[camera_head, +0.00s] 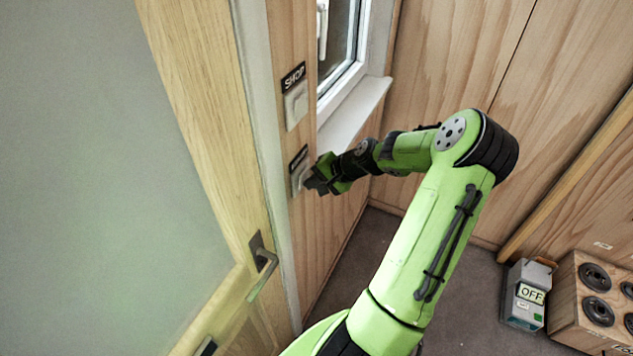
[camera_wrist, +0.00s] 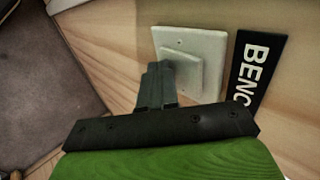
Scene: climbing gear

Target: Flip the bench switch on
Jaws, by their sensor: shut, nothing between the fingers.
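The bench switch (camera_wrist: 190,56) is a white rocker on a white wall plate, beside a black label (camera_wrist: 255,68) whose visible letters read "BENC". In the head view the same switch plate (camera_head: 297,180) is on the wood wall below the shop switch, partly hidden by my gripper (camera_head: 308,184). In the wrist view my gripper (camera_wrist: 158,68) is shut and empty, with its fingertips at the edge of the rocker. I cannot tell whether they touch it. The rocker's on or off position is not clear.
A second switch (camera_head: 296,104) labelled "SHOP" is directly above. A door with a metal handle (camera_head: 264,262) is on the left. A window sill (camera_head: 355,115) juts out to the right.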

